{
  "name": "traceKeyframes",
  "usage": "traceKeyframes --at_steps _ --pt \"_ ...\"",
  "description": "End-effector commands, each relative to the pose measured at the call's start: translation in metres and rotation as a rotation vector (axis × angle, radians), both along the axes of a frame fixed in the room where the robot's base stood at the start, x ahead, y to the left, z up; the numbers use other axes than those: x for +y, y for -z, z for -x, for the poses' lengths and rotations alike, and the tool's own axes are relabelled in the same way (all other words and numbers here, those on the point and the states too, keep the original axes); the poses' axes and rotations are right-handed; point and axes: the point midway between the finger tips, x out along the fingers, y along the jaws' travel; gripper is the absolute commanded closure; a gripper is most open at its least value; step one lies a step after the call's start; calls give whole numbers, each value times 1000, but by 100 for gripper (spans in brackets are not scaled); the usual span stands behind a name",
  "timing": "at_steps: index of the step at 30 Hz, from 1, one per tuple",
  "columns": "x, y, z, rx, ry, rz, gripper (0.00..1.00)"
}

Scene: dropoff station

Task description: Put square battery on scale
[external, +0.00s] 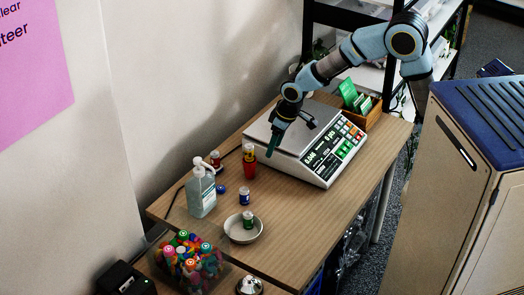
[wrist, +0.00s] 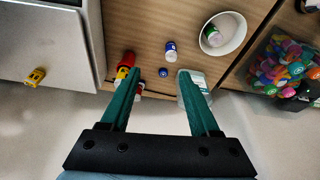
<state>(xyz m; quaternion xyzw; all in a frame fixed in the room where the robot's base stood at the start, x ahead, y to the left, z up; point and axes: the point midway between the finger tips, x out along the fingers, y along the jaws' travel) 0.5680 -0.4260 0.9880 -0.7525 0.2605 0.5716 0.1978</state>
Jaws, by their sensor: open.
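A small yellow block that looks like the square battery (wrist: 36,77) lies on the scale's plate (wrist: 45,30) in the wrist view. I cannot make it out in the external view, where my arm covers part of the plate. The white scale (external: 328,162) stands on the table with its keypad and display facing front right. My gripper (external: 271,148) hangs above the scale's left edge, its green fingers pointing down. In the wrist view the fingers (wrist: 158,72) are spread apart with nothing between them, and the yellow block is well to their left.
A white bowl (external: 243,236) holds a small bottle. A bin of colourful items (external: 190,260) stands in front. A wooden box (external: 367,116) is behind the scale.

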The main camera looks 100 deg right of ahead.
Motion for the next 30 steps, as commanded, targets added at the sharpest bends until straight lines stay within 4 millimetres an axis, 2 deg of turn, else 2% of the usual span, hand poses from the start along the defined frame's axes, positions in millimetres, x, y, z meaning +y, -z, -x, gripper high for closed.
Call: traceKeyframes --at_steps 1,3,6,9,10,12,15,30 --pt "54 2 2 16 -96 -12 38" --pt "117 8 16 41 -215 -24 38" --pt "186 17 46 73 -362 -36 38" --pt "231 24 76 100 -472 -43 38" --pt "240 26 84 106 -496 -44 38" --pt "254 29 97 116 -538 -45 38" --pt "263 31 107 125 -566 -46 38" --pt "263 32 108 126 -567 -47 38"
